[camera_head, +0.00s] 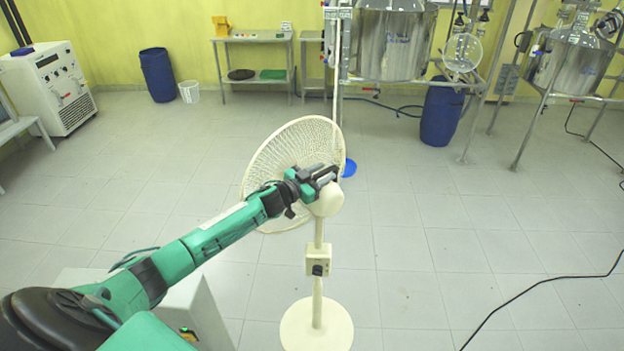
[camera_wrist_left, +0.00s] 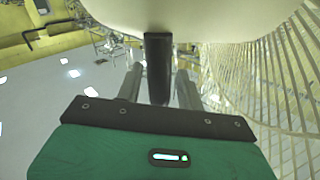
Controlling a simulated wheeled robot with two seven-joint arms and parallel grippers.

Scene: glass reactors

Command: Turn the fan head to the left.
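The cream pedestal fan stands on the floor in the middle of the head view. Its round wire cage (camera_head: 285,150) faces to the left and away from me. Its motor housing (camera_head: 328,203) sits behind the cage, on top of the pole. My left gripper (camera_head: 322,173) is at the top of the housing. In the left wrist view the housing (camera_wrist_left: 190,18) fills the top and the cage is at the right. A dark upright bar (camera_wrist_left: 158,65) stands between the two grey fingers of my left gripper (camera_wrist_left: 159,85), which look apart. My right gripper is not in view.
The fan's round base (camera_head: 317,325) rests on clear tiled floor. A white cabinet (camera_head: 48,88) and a blue drum (camera_head: 158,75) stand at the back left. Steel reactors (camera_head: 392,45) on frames stand at the back right. A black cable (camera_head: 540,285) lies at the right.

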